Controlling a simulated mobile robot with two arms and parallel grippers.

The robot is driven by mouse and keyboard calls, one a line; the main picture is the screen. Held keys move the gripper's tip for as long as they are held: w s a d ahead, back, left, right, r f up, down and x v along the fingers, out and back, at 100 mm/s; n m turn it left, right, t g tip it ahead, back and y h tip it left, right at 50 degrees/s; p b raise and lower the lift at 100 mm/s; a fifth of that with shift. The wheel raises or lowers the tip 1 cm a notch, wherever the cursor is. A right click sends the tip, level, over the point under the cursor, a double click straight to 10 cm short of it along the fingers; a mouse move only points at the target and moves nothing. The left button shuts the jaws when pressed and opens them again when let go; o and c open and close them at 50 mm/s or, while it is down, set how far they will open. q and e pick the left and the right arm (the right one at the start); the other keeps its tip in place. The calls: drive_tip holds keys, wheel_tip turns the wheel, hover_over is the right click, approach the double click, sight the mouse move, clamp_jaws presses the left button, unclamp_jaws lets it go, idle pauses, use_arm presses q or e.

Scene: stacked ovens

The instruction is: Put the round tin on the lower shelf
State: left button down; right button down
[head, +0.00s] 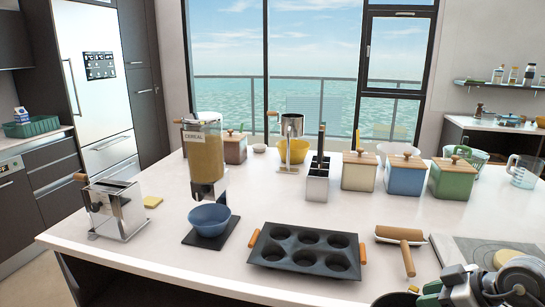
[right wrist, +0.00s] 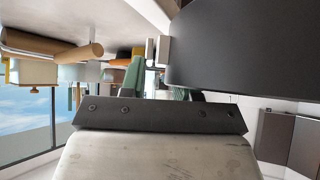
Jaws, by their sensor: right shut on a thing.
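My right gripper (head: 432,293) is at the bottom right of the head view, over the counter's near edge. Its green fingers also show in the right wrist view (right wrist: 160,93), shut on a dark round-edged thing, which I take to be the round tin (head: 395,300). The tin fills the upper right of the wrist view (right wrist: 245,45) as a smooth dark surface. Only a small part of it shows in the head view, cut off by the lower frame edge. The lower shelf cannot be made out in either view. My left gripper is not in view.
A dark muffin tray (head: 306,277) with orange handles and a rolling pin (head: 402,243) lie on the white counter (head: 345,215). Lidded boxes (head: 405,177) stand behind.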

drive_tip(key=shift+n+g+y, duration=0.3)
drive_tip(key=shift+n+g, duration=0.2)
drive_tip(key=shift+n, duration=0.2)
drive_tip(key=s+a+p, duration=0.1)
drive_tip(key=s+a, duration=0.1)
drive_tip(key=a, duration=0.2)
drive_tip(key=s+a, duration=0.3)
drive_tip(key=s+a+f+p, duration=0.1)
drive_tip(key=s+a, duration=0.1)
drive_tip(key=a, duration=0.2)
drive_tip(key=shift+s+a+p, duration=0.15)
drive_tip(key=shift+a+p, duration=0.15)
drive_tip(key=shift+p, duration=0.05)
drive_tip(key=shift+a, duration=0.15)
drive_tip(key=shift+f, duration=0.1)
